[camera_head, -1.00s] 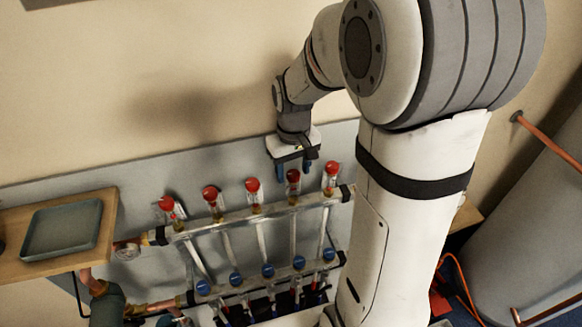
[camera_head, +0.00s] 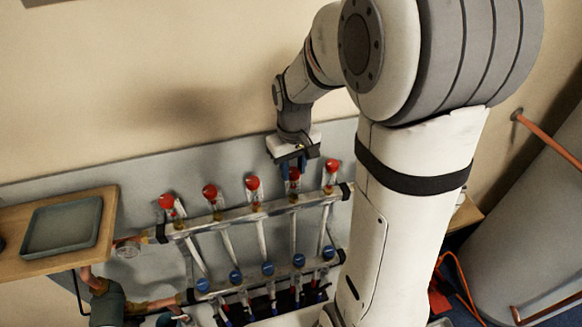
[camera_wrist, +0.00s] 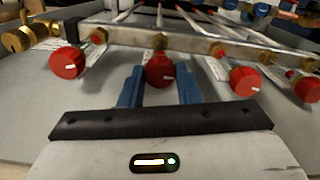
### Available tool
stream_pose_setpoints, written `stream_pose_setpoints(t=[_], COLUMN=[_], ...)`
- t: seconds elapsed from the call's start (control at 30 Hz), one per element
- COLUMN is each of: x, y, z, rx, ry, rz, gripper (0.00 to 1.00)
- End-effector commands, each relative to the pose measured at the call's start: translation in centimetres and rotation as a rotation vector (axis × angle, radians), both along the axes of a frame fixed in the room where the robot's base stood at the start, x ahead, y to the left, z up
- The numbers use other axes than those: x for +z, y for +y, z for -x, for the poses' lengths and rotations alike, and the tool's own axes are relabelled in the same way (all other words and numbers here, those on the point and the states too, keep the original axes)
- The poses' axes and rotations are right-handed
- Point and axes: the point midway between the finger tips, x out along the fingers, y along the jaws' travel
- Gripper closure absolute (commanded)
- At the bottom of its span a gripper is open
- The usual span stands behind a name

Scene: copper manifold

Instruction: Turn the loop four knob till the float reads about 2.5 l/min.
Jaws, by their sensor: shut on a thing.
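The manifold (camera_head: 240,216) runs along the wall panel, with a row of red knobs on glass float tubes. The loop four knob (camera_head: 294,174) is the second red knob from the right in the head view and is partly hidden by my fingers. In the wrist view the same red knob (camera_wrist: 160,71) sits between my two blue fingers. My gripper (camera_head: 291,165) comes down from above and is shut on this knob. The float and scale under it are too small to read in either view.
Neighbouring red knobs stand close on both sides, one at the right end (camera_head: 332,166) and one to the left (camera_head: 252,184). Blue caps (camera_head: 267,270) line the lower bar. A wooden shelf (camera_head: 110,215) with a grey tray (camera_head: 32,230) is at the left.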

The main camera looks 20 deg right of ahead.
Motion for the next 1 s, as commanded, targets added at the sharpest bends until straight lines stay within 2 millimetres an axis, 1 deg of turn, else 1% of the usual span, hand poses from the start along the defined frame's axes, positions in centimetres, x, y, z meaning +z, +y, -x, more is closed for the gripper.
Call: stream_pose_setpoints(t=[0.1,0.23,0.57,0.6,0.83,1.0], x=[-0.11,-0.05,0.03,0.03,0.02,0.02], y=[0.00,-0.01,-0.03,-0.04,-0.05,-0.07], z=[-0.03,-0.02,-0.02,-0.02,-0.01,-0.01], rx=[0.085,0.156,0.173,0.173,0.172,0.172], ry=[-0.002,-0.001,-0.001,-0.001,0.000,0.000], rz=[0.000,0.000,0.000,0.000,0.000,0.000], gripper=[0.93,0.93,0.93,0.67,0.49,0.49])
